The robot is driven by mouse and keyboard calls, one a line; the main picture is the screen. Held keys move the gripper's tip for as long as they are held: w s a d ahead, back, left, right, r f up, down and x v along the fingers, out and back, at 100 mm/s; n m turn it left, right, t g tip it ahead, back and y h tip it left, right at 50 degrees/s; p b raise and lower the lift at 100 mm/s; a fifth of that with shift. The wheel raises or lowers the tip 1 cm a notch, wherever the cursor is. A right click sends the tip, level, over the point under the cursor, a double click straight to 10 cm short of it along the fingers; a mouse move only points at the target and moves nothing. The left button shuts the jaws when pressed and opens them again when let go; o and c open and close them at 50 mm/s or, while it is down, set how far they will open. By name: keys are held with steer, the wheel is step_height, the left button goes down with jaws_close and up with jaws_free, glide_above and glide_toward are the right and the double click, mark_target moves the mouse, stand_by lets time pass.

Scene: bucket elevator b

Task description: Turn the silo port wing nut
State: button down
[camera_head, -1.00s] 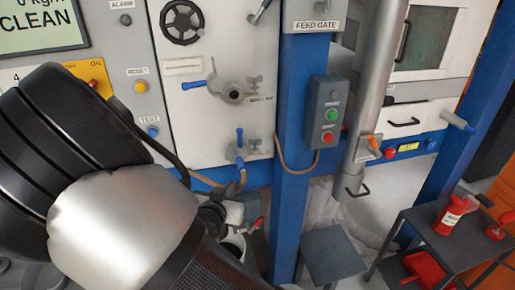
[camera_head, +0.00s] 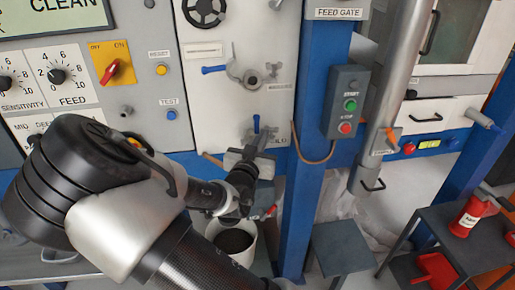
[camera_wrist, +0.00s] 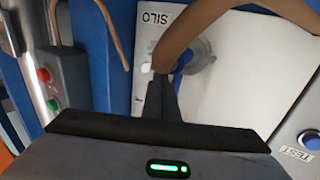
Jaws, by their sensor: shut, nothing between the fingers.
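The silo port, a grey fitting with a blue lever (camera_head: 256,124), is low on the white panel. Its small grey wing nut (camera_head: 272,131) sits to the right of the lever, just above the partly covered SILO label. The wrist view shows the label upside down (camera_wrist: 157,17) and the blurred grey port (camera_wrist: 197,57), partly covered by a brown hose. My gripper (camera_head: 254,141) is in front of the port; its dark fingers (camera_wrist: 160,82) are shut and empty, pointing at the panel. I cannot tell whether the fingertips touch the port or the wing nut.
An upper port (camera_head: 250,78) with its own blue handle is above. A blue post (camera_head: 310,150) with a start/stop box (camera_head: 346,102) stands close on the right. A white bucket (camera_head: 238,240) is below my gripper. A brown hose (camera_wrist: 205,30) crosses close by the fingers.

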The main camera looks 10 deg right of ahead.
steer(key=shift+x, duration=1)
steer(key=shift+w+a, duration=0.2)
steer(key=shift+s, duration=0.1)
